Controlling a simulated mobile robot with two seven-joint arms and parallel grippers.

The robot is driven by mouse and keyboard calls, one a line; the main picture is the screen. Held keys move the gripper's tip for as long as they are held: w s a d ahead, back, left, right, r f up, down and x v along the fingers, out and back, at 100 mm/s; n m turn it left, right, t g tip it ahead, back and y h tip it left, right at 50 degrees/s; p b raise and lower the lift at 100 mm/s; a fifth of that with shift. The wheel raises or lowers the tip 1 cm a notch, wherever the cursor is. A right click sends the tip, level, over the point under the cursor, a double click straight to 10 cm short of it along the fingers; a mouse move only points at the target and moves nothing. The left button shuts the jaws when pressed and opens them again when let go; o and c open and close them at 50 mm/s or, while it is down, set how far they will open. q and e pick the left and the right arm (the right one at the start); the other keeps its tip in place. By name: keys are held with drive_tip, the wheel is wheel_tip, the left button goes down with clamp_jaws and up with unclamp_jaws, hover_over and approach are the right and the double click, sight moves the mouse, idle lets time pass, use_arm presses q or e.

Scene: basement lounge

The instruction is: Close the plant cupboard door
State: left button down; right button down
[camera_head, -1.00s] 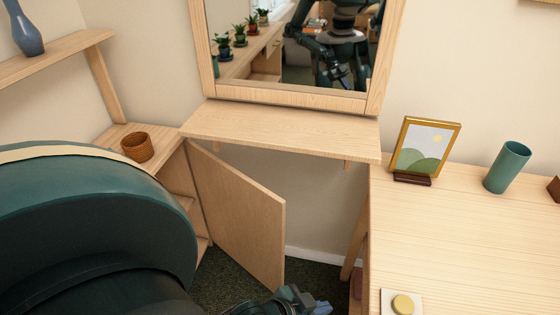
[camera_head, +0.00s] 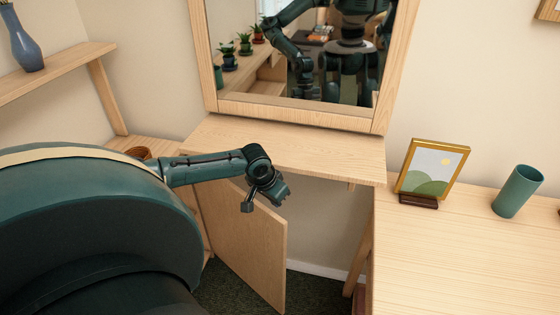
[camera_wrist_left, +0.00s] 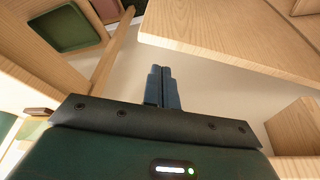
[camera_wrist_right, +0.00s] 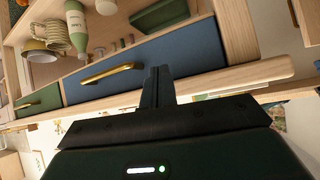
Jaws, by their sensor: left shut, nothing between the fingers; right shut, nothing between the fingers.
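The pale wooden cupboard door (camera_head: 240,240) stands open below the wall shelf, its free edge toward the right. The cupboard behind it on the left is mostly hidden by my arm. My left arm reaches in from the left across the door's top. My left gripper (camera_head: 281,194) is near the top of the door's free edge; I cannot tell if it touches. Its fingers are shut and empty in the left wrist view (camera_wrist_left: 163,88). My right gripper (camera_wrist_right: 158,88) is shut and empty, seen only in the right wrist view, in front of drawers.
The wooden shelf (camera_head: 290,150) under the mirror (camera_head: 300,50) overhangs the door area. A desk (camera_head: 460,265) at right holds a picture frame (camera_head: 432,170) and a green cup (camera_head: 518,190). A blue drawer (camera_wrist_right: 130,70) with a brass handle is close to my right gripper.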

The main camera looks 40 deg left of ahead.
use_arm(q)
drive_tip(key=x, duration=0.7)
